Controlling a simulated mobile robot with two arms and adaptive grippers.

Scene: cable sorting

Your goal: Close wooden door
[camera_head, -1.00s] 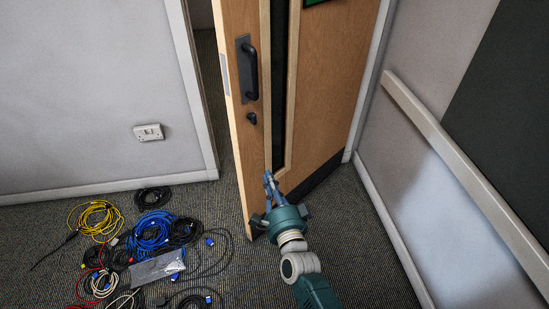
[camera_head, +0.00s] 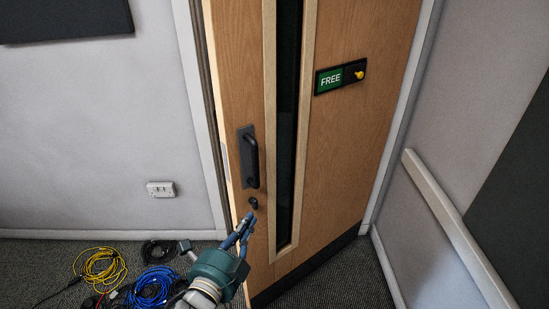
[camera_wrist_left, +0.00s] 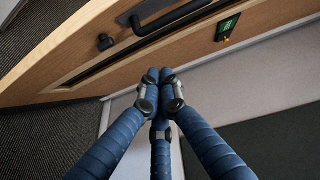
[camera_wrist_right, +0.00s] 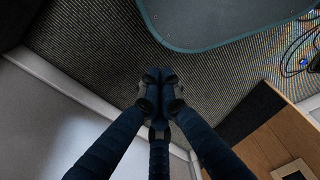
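My left gripper (camera_head: 247,222) is in front of the door's lower left part, just below the knob. In the left wrist view its fingers (camera_wrist_left: 160,76) are together and empty near the door face; contact is unclear. My right gripper (camera_wrist_right: 160,76) shows only in its wrist view, fingers together and empty above the carpet.
Coiled yellow cable (camera_head: 100,267), blue cable (camera_head: 153,287) and black cable (camera_head: 160,251) lie on the carpet left of the door. A wall with a pale rail (camera_head: 450,225) bounds the right. A green FREE sign (camera_head: 331,80) is on the door.

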